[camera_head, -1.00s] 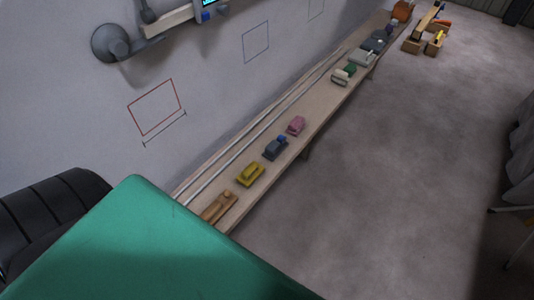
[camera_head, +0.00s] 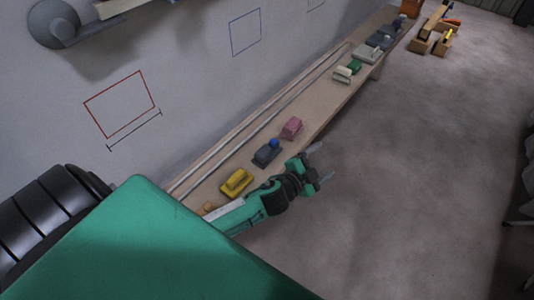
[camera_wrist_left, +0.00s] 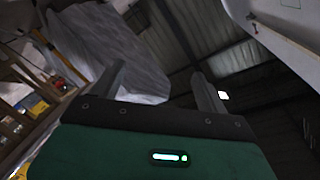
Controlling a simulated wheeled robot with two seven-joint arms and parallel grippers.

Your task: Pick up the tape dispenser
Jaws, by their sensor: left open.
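Several small block-shaped items stand in a row on a long wooden bench (camera_head: 327,109). I cannot tell for sure which is the tape dispenser. Nearest are a yellow item (camera_head: 236,182), a dark grey item with a blue top (camera_head: 267,153) and a pink item (camera_head: 291,128). A wooden-coloured item (camera_head: 208,207) is mostly hidden behind my left arm. My left gripper (camera_head: 320,163) is open and empty, off the bench's right edge and apart from the items. The left wrist view shows nothing between its fingers (camera_wrist_left: 158,88). My right gripper is not in view.
Farther along the bench are a cream item (camera_head: 343,76), a green one (camera_head: 354,67) and grey ones. Two metal rods (camera_head: 262,118) run along the wall side. Wooden trestles (camera_head: 428,38) stand at the far end. The floor (camera_head: 410,160) right of the bench is clear.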

